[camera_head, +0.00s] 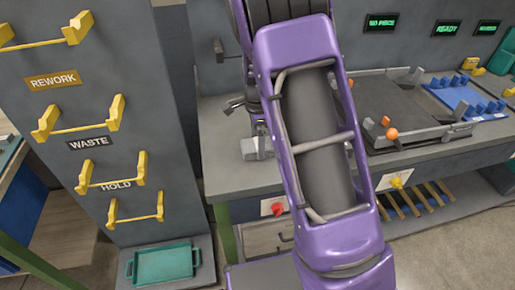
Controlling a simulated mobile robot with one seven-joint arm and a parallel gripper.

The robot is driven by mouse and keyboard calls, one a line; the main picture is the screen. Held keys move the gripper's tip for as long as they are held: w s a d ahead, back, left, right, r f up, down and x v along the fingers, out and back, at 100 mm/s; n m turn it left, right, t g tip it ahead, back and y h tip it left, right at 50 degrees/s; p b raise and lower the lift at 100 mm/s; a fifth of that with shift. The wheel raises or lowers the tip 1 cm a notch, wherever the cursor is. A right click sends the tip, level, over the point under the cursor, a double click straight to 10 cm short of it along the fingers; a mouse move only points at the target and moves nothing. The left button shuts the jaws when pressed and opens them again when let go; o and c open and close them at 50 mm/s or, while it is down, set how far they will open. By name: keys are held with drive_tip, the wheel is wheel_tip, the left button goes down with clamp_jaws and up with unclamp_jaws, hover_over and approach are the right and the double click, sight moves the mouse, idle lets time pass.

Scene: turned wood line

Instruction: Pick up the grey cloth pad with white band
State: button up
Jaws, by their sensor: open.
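I cannot make out a grey cloth pad with a white band anywhere in the head view. My purple arm crosses the middle of the picture and hides part of the bench behind it. I cannot pick out my gripper; small grey metal parts show on the bench just left of the arm, and I cannot tell what they are.
A grey bench (226,180) runs behind my arm. On its right are a dark tray-like fixture (394,112), an orange knob (391,133) and a blue rack (465,98). A grey panel (150,135) with yellow brackets stands left, above an empty teal tray (163,264).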

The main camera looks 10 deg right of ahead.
drive_tip(key=shift+f, duration=0.3)
drive_tip(key=c, duration=1.2)
wheel_tip(320, 180, up, 10)
drive_tip(key=shift+r+p, duration=0.1)
drive_tip(key=shift+p, duration=0.2)
